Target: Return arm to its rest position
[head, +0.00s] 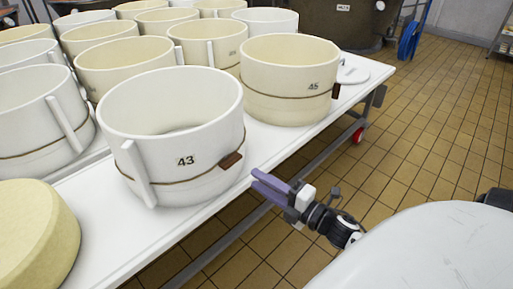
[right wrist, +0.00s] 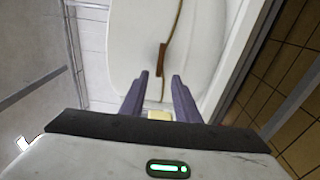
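My right gripper (head: 256,180) is beside the front edge of the white table, close to the white mould marked 43 (head: 172,135). Its two purple fingers are apart with nothing held between them. In the right wrist view the open fingers (right wrist: 160,76) point toward a white mould (right wrist: 187,30) with a brown cord and a brown tag (right wrist: 162,57). I cannot tell whether the fingertips touch the mould. My left gripper is not in view.
The white wheeled table (head: 95,215) holds several round moulds, including a cream one marked 45 (head: 288,80). A pale yellow cheese wheel (head: 35,235) is at the lower left. A dark vat (head: 345,22) stands behind. Tiled floor (head: 430,130) lies open to the right.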

